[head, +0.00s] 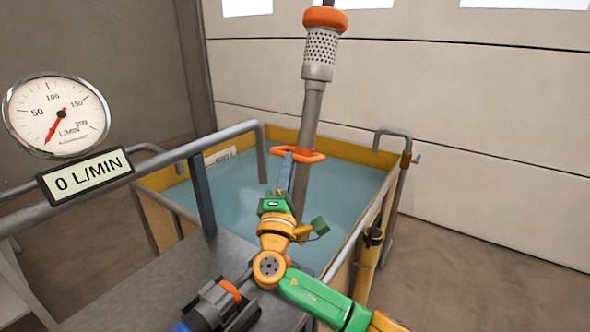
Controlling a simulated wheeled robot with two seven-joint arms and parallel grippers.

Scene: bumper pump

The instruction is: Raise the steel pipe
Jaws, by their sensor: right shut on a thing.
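The steel pipe (308,120) stands nearly upright, leaning slightly right at the top, over the yellow-walled water tank (360,152). A perforated metal section (320,48) with an orange collar is at its upper end. Its lower part runs down behind my right arm, so its bottom end is hidden. An orange handle (315,156) sticks out around the pipe at mid-height. My right gripper (288,158) reaches up from below and is shut on this handle.
A round gauge (60,115) with a "0 L/MIN" plate (86,175) stands at left by a grey rail (190,150). A bent metal pipe (393,133) stands at the tank's right corner.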

